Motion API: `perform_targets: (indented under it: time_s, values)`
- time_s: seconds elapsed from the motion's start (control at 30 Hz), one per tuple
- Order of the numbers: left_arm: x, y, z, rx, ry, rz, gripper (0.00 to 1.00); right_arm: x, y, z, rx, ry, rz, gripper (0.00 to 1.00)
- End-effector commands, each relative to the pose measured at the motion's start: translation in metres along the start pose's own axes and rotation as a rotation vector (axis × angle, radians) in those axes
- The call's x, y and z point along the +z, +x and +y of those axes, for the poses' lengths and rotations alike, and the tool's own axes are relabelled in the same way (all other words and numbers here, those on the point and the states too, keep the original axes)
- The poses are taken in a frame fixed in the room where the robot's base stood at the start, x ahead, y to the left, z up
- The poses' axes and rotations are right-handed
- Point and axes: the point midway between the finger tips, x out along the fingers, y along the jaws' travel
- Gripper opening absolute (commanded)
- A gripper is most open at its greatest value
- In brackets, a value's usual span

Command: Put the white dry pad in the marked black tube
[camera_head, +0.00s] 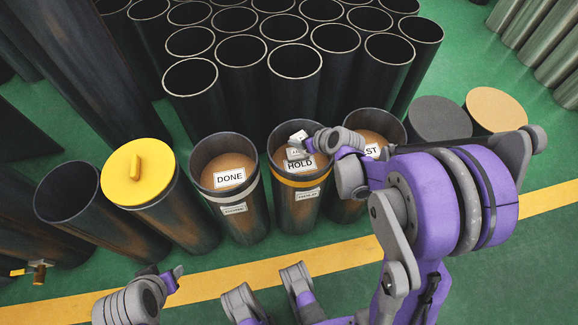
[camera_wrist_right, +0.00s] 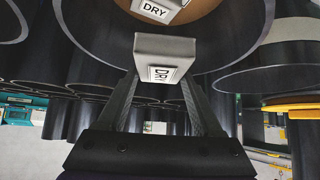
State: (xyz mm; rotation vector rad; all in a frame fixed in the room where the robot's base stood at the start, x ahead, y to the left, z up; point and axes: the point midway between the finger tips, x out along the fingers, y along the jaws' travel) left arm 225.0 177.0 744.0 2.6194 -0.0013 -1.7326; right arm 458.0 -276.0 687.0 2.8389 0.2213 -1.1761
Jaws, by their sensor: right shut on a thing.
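My right gripper (camera_head: 312,146) is over the mouth of the tube labelled HOLD (camera_head: 287,210), which has a yellow band. It is shut on a white pad (camera_wrist_right: 165,48) marked DRY, held between the fingertips in the right wrist view. A second white piece marked DRY (camera_wrist_right: 157,9) shows beyond it, over the brown surface inside a tube. In the head view, small white pieces (camera_head: 298,137) show beside the fingers, above the HOLD label.
The tube labelled DONE (camera_head: 233,212) has a white band and stands left of HOLD. A tube with a label ending in ST (camera_head: 370,122) is to the right, partly behind my arm. A yellow-lidded tube (camera_head: 137,185) stands left. Several open black tubes (camera_head: 240,75) crowd behind.

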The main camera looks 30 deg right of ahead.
Motion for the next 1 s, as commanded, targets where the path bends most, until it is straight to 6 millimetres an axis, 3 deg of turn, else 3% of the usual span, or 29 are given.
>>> perform_targets:
  time_s: [0.33,0.73,1.0]
  values:
    - [0.008,0.023,0.0,0.0,0.0,-0.009,0.5,0.038,0.038,0.0,-0.001,-0.001,-0.001,0.14]
    - [0.013,0.041,0.0,0.0,0.0,-0.015,0.5,0.068,0.068,0.0,-0.001,-0.001,-0.001,0.14]
    - [0.013,0.041,0.0,0.0,0.0,-0.015,0.5,0.072,0.071,0.0,0.0,-0.001,0.0,0.14]
